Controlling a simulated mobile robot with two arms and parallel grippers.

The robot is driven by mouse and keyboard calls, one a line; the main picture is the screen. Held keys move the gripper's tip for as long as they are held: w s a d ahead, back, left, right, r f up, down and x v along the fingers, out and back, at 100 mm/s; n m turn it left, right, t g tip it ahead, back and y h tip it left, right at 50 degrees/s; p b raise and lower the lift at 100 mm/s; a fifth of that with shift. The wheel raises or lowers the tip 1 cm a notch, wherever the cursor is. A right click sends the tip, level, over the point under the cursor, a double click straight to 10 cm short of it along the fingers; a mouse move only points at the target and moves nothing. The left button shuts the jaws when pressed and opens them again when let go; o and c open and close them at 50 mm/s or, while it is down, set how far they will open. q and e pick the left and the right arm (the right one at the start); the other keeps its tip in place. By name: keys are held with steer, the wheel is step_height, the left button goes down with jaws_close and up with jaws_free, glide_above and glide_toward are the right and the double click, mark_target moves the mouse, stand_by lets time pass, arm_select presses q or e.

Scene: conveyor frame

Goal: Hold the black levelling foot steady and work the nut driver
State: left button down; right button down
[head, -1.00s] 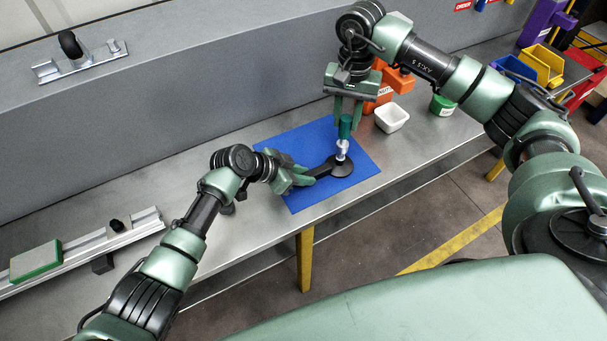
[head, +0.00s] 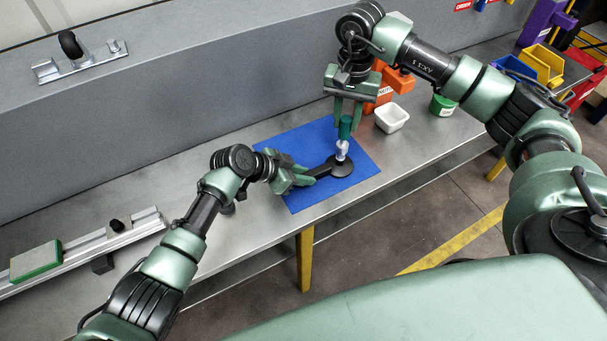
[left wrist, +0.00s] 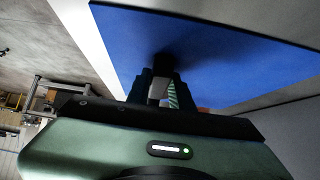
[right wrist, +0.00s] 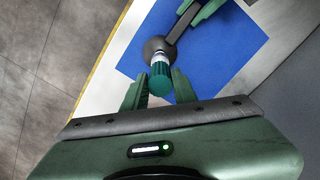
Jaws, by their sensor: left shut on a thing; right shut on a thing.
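The black levelling foot (head: 343,169) has a round base on the blue mat (head: 303,145) and a dark arm reaching left. My left gripper (head: 304,179) is shut on that arm, low over the mat. The left wrist view shows its fingers (left wrist: 160,88) close together, with the foot dark beyond them. The nut driver has a green handle (head: 346,124) and a pale shaft, and stands roughly upright over the foot. My right gripper (head: 347,110) points down, shut on the handle. The handle (right wrist: 159,80) sits between its fingers in the right wrist view. The driver's lower tip contact is unclear.
A white tub (head: 391,118), orange bins (head: 379,98) and a green container (head: 442,105) stand right of the mat. An aluminium rail (head: 130,235) lies at the left. The bench's front edge runs close by the mat.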

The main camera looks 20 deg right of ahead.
steer(key=shift+f, duration=0.1)
steer(key=shift+f, duration=1)
steer(key=shift+f, duration=0.1)
steer(key=shift+m, duration=0.7)
steer(key=shift+r, duration=2.65)
arm_select(q)
steer(key=c, duration=1.2)
jaws_free()
steer(key=shift+o, duration=0.2)
